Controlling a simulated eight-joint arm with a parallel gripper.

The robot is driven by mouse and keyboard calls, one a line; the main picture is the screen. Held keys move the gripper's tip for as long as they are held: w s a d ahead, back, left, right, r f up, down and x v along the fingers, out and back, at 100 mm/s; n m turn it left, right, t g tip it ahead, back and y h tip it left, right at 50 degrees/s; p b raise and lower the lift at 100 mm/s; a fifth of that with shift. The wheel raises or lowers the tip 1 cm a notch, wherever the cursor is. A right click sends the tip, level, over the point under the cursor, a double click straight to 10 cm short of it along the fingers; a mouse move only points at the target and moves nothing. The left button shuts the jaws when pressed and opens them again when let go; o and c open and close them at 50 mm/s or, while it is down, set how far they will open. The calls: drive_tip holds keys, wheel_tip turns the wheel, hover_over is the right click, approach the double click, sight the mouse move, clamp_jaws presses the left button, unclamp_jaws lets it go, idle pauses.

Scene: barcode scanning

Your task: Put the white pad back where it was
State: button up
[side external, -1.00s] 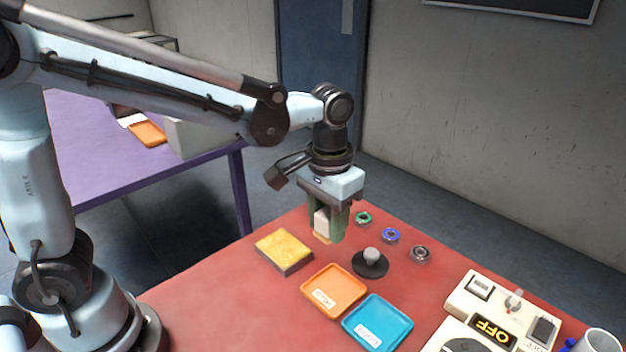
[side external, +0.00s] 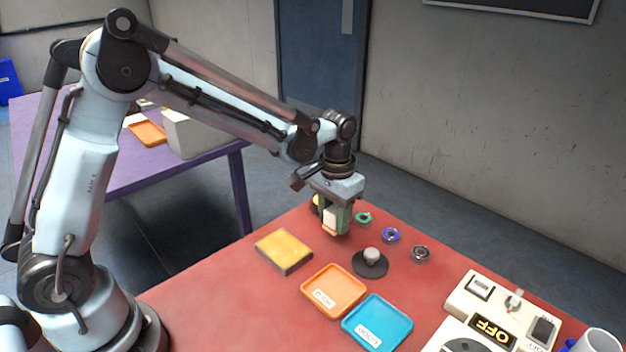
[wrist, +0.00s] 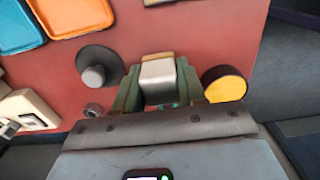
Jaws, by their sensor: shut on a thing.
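The white pad (side external: 330,218) is a small white block with a tan lower edge. My gripper (side external: 336,226) is shut on it, with a green finger on each side, over the far end of the red table. In the wrist view the white pad (wrist: 158,76) sits upright between the fingers of my gripper (wrist: 157,88), its tan edge showing beyond it. I cannot tell whether the pad touches the table. The fingers hide part of the pad.
A yellow round thing (wrist: 225,84) stands close beside the gripper. A dark disc with a grey knob (side external: 370,262), several small rings, a yellow-topped block (side external: 284,250), an orange tray (side external: 334,313) and a blue tray (side external: 406,330) are nearby. Red table (side external: 230,310) at front left is clear.

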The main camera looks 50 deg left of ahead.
sight(334, 229)
drive_tip(key=shift+f, duration=1.75)
drive_tip(key=shift+f, duration=0.15)
drive_tip(key=o, duration=1)
